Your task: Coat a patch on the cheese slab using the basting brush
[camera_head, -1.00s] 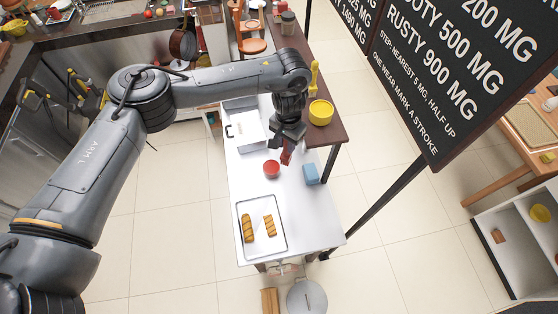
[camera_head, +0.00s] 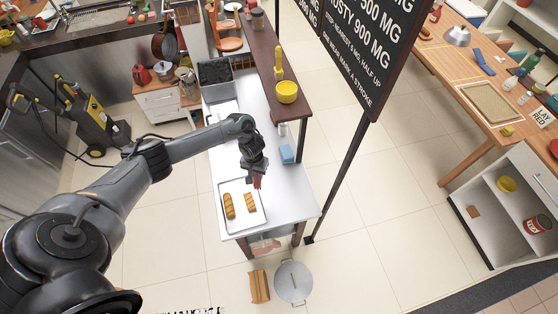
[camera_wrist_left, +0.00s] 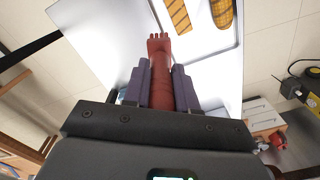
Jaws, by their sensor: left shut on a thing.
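Two golden, striped slabs, a left one (camera_head: 229,206) and a right one (camera_head: 250,202), lie on a pale tray (camera_head: 242,226) near the front of the white table. They also show at the top of the left wrist view, the more striped one (camera_wrist_left: 180,17) left of the other (camera_wrist_left: 222,12). My left gripper (camera_head: 257,174) is just beyond the tray's far right corner, shut on a red basting brush (camera_wrist_left: 163,72). The brush's toothed tip points toward the tray and appears apart from both slabs. My right gripper is out of view.
A dark-filled grey bin (camera_head: 217,93) is at the far end. A yellow bowl (camera_head: 287,92) sits on the raised brown shelf. The table in front of the blue block is clear.

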